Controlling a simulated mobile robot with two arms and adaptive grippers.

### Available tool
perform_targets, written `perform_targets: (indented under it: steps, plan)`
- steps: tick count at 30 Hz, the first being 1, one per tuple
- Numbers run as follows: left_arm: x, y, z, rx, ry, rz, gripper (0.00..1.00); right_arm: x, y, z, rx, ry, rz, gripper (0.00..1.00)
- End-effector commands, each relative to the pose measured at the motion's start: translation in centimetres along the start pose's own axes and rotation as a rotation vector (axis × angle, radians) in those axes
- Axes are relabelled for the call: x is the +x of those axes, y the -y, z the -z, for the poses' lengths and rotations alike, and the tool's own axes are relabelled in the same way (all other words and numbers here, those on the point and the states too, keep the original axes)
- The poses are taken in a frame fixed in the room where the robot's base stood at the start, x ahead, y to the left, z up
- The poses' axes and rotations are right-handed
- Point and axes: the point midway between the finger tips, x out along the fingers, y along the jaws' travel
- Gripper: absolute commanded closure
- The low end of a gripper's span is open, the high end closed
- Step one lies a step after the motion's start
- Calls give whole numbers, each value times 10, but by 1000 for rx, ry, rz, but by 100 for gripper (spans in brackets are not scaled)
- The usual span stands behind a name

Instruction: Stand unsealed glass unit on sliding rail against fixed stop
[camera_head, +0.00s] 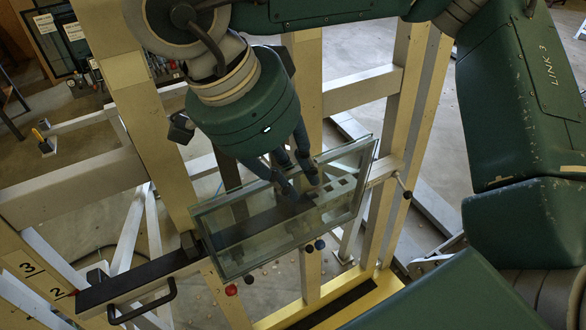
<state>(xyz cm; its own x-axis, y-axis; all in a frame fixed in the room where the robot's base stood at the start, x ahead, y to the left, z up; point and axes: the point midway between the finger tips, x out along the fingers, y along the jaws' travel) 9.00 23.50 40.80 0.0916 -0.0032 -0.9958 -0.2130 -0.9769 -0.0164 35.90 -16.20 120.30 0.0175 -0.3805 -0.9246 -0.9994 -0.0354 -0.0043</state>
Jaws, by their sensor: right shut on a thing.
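The glass unit (240,261) is a clear rectangular double pane with pale edges, in the middle of the head view. It is tilted in the picture, its right end higher. My right gripper (300,190) is shut on it near its upper middle; the exact finger contact is partly hidden. The dark sliding rail (135,280) runs from lower left up to the right and shows through the glass. The glass's lower edge appears below the rail; I cannot tell if they touch. A small dark block (190,243), perhaps the fixed stop, sits on the rail by the glass's left end. My left gripper is not in view.
A cream upright frame (405,110) with crossbars surrounds the rail. A black handle (145,304) hangs below the rail's left end. Red and blue knobs (231,290) sit below the glass. A yellow base beam (385,286) lies low on the right.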

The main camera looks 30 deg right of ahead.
Motion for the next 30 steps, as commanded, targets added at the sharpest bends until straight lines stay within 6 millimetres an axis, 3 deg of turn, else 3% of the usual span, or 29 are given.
perform_targets:
  steps: [3,20,30]
  plan:
    - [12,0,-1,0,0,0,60,10,0,-4,2,0,3,100]
    - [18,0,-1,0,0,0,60,12,0,-6,1,0,2,100]
    - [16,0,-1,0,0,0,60,15,28,-8,4,0,0,100]
